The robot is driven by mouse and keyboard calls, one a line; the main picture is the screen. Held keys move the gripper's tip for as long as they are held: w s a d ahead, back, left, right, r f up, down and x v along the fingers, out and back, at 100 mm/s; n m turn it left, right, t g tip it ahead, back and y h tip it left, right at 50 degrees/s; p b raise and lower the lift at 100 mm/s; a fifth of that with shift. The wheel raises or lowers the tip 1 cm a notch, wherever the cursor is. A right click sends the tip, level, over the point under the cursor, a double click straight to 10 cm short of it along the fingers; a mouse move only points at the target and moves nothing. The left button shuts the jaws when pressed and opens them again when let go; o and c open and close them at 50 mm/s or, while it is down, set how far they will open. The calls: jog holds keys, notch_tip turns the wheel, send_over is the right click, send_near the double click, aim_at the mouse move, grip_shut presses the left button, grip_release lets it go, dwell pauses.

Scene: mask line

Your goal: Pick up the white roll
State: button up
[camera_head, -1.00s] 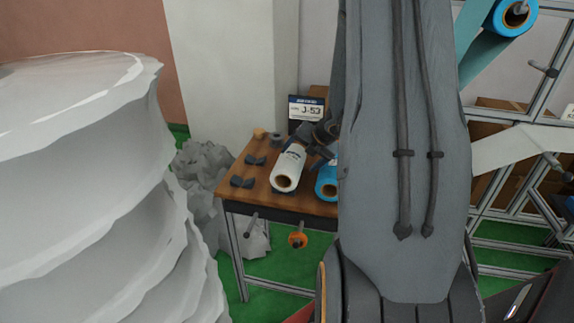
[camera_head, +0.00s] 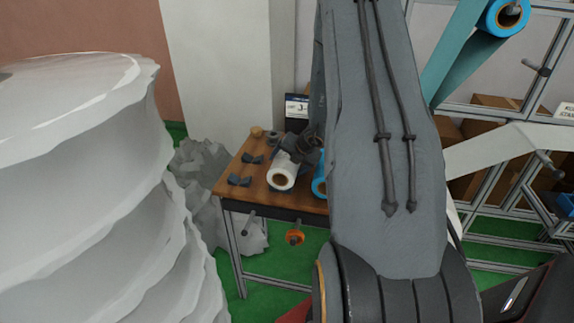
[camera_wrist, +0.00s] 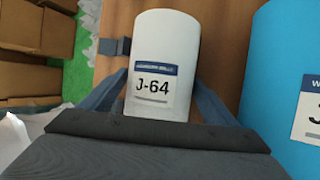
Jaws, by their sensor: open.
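The white roll (camera_head: 283,175) lies on the wooden table, its brown core end facing my body. In the wrist view the white roll (camera_wrist: 166,50) fills the middle and bears a label reading J-64. My gripper (camera_head: 296,148) is over the far part of the roll. In the wrist view my gripper (camera_wrist: 160,98) is open, with one finger on each side of the roll. I cannot tell whether the fingers touch it. The near end of the roll in the wrist view is hidden behind the gripper body.
A blue roll (camera_wrist: 285,75) lies close to the right of the white roll; it also shows in the head view (camera_head: 319,187). Small dark holders (camera_head: 239,180) sit on the table (camera_head: 262,195) at left. Large white stacked material (camera_head: 80,190) stands at far left.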

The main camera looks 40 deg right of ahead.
jog(key=c, duration=1)
jog(key=shift+r, duration=0.1)
